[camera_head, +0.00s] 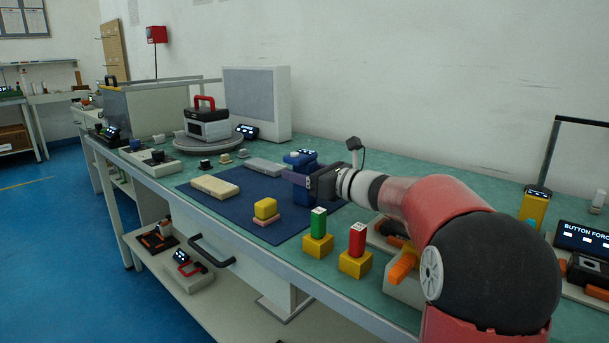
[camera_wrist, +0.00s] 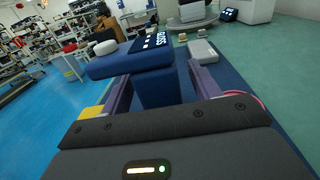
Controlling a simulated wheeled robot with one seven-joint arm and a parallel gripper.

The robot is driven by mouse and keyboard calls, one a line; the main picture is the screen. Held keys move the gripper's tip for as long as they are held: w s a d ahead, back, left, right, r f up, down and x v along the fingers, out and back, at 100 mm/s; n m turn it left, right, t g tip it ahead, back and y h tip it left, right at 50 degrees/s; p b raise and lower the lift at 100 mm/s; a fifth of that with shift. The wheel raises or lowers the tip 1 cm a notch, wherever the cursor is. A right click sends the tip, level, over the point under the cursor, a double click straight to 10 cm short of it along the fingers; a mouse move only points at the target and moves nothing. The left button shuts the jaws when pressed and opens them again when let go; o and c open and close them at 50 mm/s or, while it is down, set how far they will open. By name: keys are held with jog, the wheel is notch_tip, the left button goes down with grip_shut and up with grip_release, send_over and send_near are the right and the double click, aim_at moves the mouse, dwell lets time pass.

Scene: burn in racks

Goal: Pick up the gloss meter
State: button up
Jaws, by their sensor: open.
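The gloss meter (camera_head: 300,157) is a blue device with a lit display, standing on the dark blue mat (camera_head: 220,208). In the wrist view the gloss meter (camera_wrist: 130,61) shows its lettered display on top and a white knob. My gripper (camera_head: 288,176) is at the gloss meter, its purple fingers open. In the wrist view my gripper (camera_wrist: 160,92) has one finger on each side of the meter's lower blue body. I cannot tell whether either finger touches it.
On the mat are a cream block (camera_head: 214,187), a grey block (camera_head: 264,165) and a yellow block (camera_head: 266,208) on a pink one. A green block (camera_head: 318,222) and a red block (camera_head: 357,238) stand on yellow bases nearby. A round turntable (camera_head: 181,144) stands farther back.

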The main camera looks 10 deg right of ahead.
jog(key=shift+x, duration=0.8)
jog(key=shift+c, duration=0.4)
jog(key=c, duration=1.1)
jog(key=shift+r, duration=0.15)
notch_tip(320, 180, up, 28)
jog(key=shift+d+f+p, duration=0.1)
jog(key=shift+f+p, duration=0.1)
jog(key=shift+p, duration=0.5)
